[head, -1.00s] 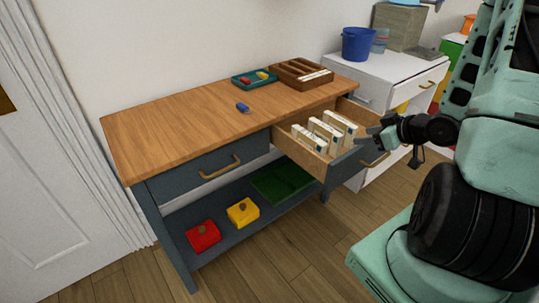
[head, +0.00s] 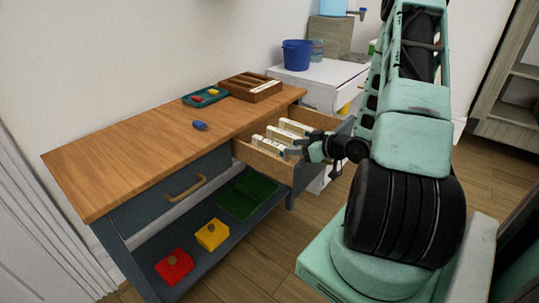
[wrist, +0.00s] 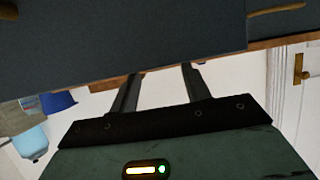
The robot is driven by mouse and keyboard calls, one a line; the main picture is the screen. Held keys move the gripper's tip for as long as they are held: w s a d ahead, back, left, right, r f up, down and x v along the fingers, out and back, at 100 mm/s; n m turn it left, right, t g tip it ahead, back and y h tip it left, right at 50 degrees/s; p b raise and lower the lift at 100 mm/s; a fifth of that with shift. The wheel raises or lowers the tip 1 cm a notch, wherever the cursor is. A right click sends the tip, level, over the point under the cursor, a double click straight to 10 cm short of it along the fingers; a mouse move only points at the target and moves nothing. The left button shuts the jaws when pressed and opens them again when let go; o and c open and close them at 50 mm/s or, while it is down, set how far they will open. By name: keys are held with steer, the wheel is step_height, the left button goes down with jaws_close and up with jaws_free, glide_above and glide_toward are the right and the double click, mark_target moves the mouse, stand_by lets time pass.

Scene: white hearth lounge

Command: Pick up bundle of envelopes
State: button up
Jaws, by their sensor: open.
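Several white bundles of envelopes (head: 268,143) stand on edge in a row inside the open wooden drawer (head: 262,162) of the dark blue-grey table. My gripper (head: 297,150) is at the front right of the drawer, close to the bundles in the head view; whether it touches one cannot be told. In the wrist view my gripper (wrist: 160,80) has its two dark fingers apart with nothing between them. A dark blue-grey panel fills the top of that view, and no envelopes show there. My arm hides the drawer's right end in the head view.
On the tabletop (head: 130,155) are a small blue object (head: 200,125), a teal tray (head: 190,101) and a brown divided box (head: 250,87). The lower shelf holds red (head: 173,266) and yellow (head: 211,235) boxes and a green tray (head: 265,184). A blue bucket (head: 297,54) stands on a white cabinet.

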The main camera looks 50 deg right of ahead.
mark_target(280, 146)
steer(key=x, duration=0.6)
steer(key=shift+w+f, duration=0.1)
steer(key=shift+w, duration=0.1)
jaws_close()
